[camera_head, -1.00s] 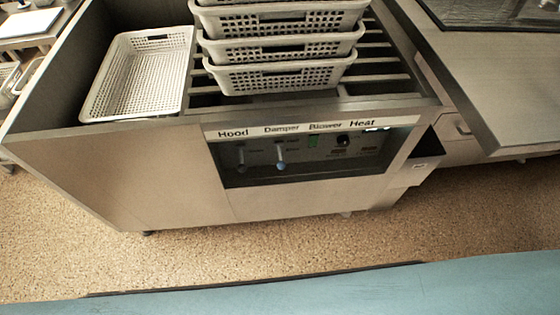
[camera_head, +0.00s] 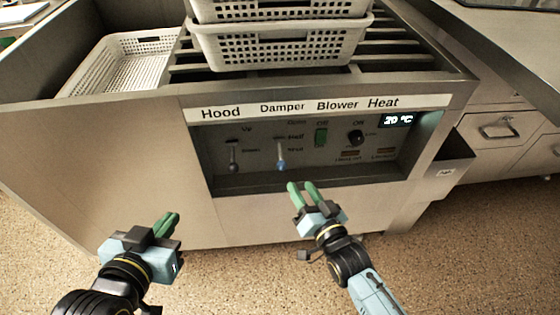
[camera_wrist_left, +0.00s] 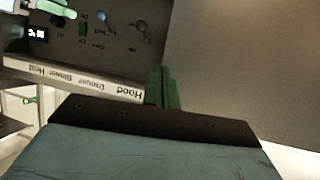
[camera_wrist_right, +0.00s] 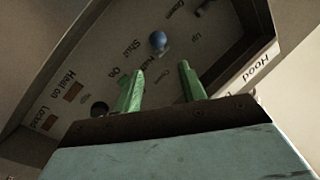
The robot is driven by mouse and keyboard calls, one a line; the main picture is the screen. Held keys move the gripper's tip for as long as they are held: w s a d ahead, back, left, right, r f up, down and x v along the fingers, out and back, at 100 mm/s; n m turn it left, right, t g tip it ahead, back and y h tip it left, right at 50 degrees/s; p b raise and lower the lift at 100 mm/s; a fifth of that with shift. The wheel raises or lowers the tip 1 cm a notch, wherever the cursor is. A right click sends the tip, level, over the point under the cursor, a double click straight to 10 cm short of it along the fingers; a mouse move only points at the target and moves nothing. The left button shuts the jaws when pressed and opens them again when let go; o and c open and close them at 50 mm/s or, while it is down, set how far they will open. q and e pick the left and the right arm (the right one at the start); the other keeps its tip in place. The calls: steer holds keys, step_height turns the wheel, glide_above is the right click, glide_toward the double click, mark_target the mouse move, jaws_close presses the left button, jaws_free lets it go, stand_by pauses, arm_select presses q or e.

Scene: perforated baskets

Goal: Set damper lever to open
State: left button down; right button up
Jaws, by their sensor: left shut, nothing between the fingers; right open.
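The damper lever (camera_head: 281,163) has a blue knob and hangs low in its slot under the "Damper" label, beside the "Shut" marking. Its blue knob also shows in the right wrist view (camera_wrist_right: 158,42) and the left wrist view (camera_wrist_left: 102,17). My right gripper (camera_head: 302,192) is open and empty, in front of the panel, below and slightly right of the knob. In the right wrist view its two green fingers (camera_wrist_right: 160,80) are apart, with the knob beyond them, not touching. My left gripper (camera_head: 168,222) is shut and empty, left of the panel and lower, away from the lever.
The hood lever (camera_head: 233,166) is just left of the damper lever. A green blower switch (camera_head: 321,137) and a black heat knob (camera_head: 355,137) are to the right. The panel is recessed under a label strip. Stacked baskets (camera_head: 275,52) stand on the slatted top.

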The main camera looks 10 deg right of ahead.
steer(key=b, duration=0.2)
glide_toward(282, 157)
steer(key=x, duration=0.3)
steer(key=shift+b+x, duration=0.55)
steer(key=shift+x, duration=0.7)
steer(key=b+x, duration=0.2)
steer(key=x, duration=0.1)
steer(key=shift+w+a+f, duration=0.1)
steer(key=shift+w+a, duration=0.05)
steer(key=shift+w, duration=0.2)
arm_select(q)
step_height(282, 157, up, 16)
steer(key=s+d+t+h, duration=0.2)
steer(key=t+h, duration=0.2)
steer(key=t, duration=0.8)
steer(key=shift+t+b, duration=0.3)
steer(key=shift+t, duration=0.1)
arm_select(e)
steer(key=shift+x, duration=0.9)
jaws_close()
